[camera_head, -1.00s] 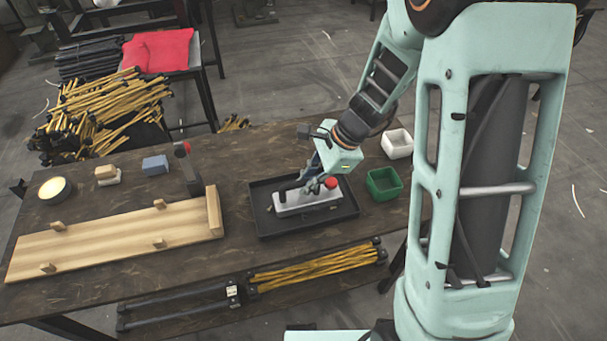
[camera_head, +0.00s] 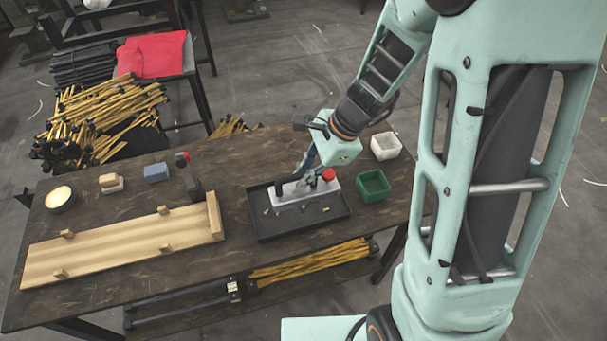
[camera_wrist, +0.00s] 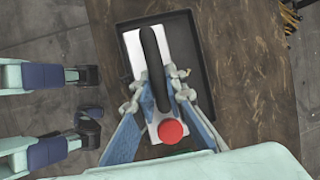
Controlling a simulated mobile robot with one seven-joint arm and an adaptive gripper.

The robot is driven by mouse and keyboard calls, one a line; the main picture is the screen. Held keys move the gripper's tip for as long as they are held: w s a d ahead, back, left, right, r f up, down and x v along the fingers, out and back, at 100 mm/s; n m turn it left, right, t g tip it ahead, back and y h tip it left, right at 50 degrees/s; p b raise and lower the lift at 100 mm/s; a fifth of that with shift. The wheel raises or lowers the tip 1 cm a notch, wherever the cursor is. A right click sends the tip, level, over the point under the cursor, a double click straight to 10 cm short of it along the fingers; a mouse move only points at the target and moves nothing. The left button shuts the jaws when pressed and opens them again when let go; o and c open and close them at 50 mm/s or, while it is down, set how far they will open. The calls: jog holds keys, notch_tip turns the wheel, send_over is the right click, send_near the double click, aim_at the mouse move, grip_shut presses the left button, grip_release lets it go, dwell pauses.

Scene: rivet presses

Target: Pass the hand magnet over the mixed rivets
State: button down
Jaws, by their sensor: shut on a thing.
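The hand magnet (camera_head: 318,190) is a flat pale grey block with a black handle and a red knob. It is over the dark tray (camera_head: 333,213) on the table. My gripper (camera_head: 306,172) is shut on its handle; in the wrist view my gripper (camera_wrist: 160,92) has one blue finger on each side of the black handle, and the magnet (camera_wrist: 178,48) lies below. A few small rivets (camera_head: 326,209) show in the tray in front of the magnet. The magnet hides part of the tray floor. I cannot tell whether it touches the floor.
A green bin (camera_head: 373,187) and a white bin (camera_head: 386,146) stand right of the tray. A wooden board (camera_head: 120,247) with pegs lies at left. A blue block (camera_head: 156,172), a sponge-like block (camera_head: 110,182) and a round tin (camera_head: 60,196) stand behind it.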

jog(key=shift+r, duration=0.35)
jog(key=w+a+b, duration=0.4)
jog(key=w, duration=0.2)
notch_tip(320, 180, down, 9)
jog(key=b, duration=0.8)
jog(key=shift+f, duration=0.2)
jog(key=s, duration=0.2)
jog(key=s+d+b, duration=0.1)
jog(key=s, duration=0.3)
jog(key=shift+s+d+r, duration=0.25)
jog(key=shift+d, duration=0.15)
notch_tip(320, 180, up, 7)
jog(key=p, duration=0.6)
jog(key=shift+r+p, duration=0.9)
jog(key=shift+r, duration=0.1)
